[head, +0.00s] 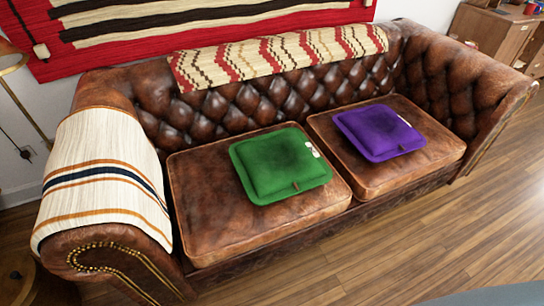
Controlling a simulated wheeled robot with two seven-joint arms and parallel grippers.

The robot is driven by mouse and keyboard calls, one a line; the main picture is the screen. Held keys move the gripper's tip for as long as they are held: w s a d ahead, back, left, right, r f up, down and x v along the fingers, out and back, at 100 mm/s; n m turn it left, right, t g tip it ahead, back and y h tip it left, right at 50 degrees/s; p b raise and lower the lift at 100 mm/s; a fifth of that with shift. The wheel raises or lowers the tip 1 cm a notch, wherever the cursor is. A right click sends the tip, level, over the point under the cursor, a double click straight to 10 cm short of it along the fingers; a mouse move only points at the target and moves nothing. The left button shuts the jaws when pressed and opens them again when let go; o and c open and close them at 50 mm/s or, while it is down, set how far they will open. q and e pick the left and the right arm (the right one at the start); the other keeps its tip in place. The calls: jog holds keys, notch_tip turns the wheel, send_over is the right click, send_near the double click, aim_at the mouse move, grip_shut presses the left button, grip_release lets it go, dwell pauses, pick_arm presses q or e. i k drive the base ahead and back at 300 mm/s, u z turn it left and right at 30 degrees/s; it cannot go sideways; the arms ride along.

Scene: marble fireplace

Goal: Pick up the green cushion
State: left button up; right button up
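The green cushion (278,166) lies flat on the left seat of a brown leather sofa. It is square, with a darker patch in the middle, a white tag at its right edge and a small brown tab at its front edge. Nothing covers it. Neither of my grippers shows in the head view.
A purple cushion (378,132) lies on the sofa's right seat (432,163). The sofa's left arm carries a striped cream blanket (104,180), and its back carries a patterned throw (280,56). A lamp (22,95) stands at the far left. The wooden floor (400,240) in front is clear.

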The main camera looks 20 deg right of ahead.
aim_at(278, 161)
jog(key=z, duration=2.6)
jog(key=i, duration=1.9)
jog(key=u, duration=3.25)
